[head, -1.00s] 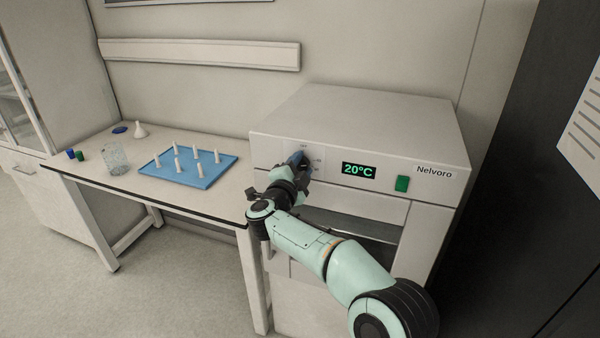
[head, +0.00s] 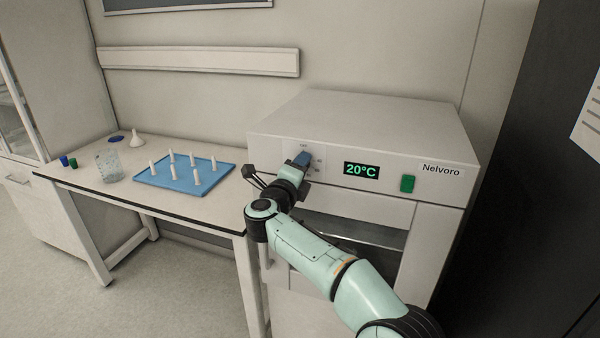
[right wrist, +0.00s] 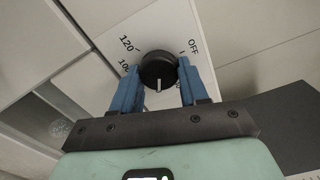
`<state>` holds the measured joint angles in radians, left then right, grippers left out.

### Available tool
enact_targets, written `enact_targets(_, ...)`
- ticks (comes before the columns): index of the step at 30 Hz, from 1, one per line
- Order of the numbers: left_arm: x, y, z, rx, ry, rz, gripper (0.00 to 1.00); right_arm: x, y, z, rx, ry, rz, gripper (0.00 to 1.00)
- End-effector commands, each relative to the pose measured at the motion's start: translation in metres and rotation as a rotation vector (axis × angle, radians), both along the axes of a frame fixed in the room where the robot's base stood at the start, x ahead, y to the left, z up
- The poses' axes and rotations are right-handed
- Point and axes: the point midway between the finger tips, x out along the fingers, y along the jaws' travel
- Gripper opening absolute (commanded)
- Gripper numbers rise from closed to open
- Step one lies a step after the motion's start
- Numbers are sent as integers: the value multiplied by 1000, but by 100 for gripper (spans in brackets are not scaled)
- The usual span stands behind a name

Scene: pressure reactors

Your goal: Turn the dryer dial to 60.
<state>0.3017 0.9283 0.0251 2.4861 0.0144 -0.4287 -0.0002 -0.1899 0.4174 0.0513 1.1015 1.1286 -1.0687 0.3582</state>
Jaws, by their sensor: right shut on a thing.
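The dryer (head: 365,130) is a pale box with a green display (head: 361,170) reading 20°C. Its dial (right wrist: 158,70) is a round black knob with a white pointer line, on a panel marked 120, 100 and OFF. In the right wrist view the pointer line points toward the bottom of the picture; the marks there are hidden. My right gripper (right wrist: 161,84) has its blue fingers on both sides of the dial and is shut on it. In the head view this gripper (head: 302,160) covers the dial. My left gripper is not in view.
A green button (head: 407,184) sits right of the display. To the left, a white table (head: 120,199) holds a blue tray (head: 212,181) with several white pegs, a clear beaker (head: 109,166), a funnel (head: 137,139) and small caps. A dark cabinet (head: 535,180) stands at the right.

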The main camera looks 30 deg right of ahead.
Motion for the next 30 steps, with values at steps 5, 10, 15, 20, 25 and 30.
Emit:
enact_targets(5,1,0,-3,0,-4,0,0,0,1,-2,26,-26,2,13)
enact_targets(10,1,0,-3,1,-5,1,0,0,1,-1,32,-34,2,13)
enact_targets(15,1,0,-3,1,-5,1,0,0,1,-1,32,-34,2,13)
enact_targets(20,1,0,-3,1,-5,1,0,0,1,-1,32,-34,2,54)
enact_targets(25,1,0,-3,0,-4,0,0,0,1,-1,32,-35,2,69)
enact_targets(30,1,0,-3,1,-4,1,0,0,1,0,31,-35,1,69)
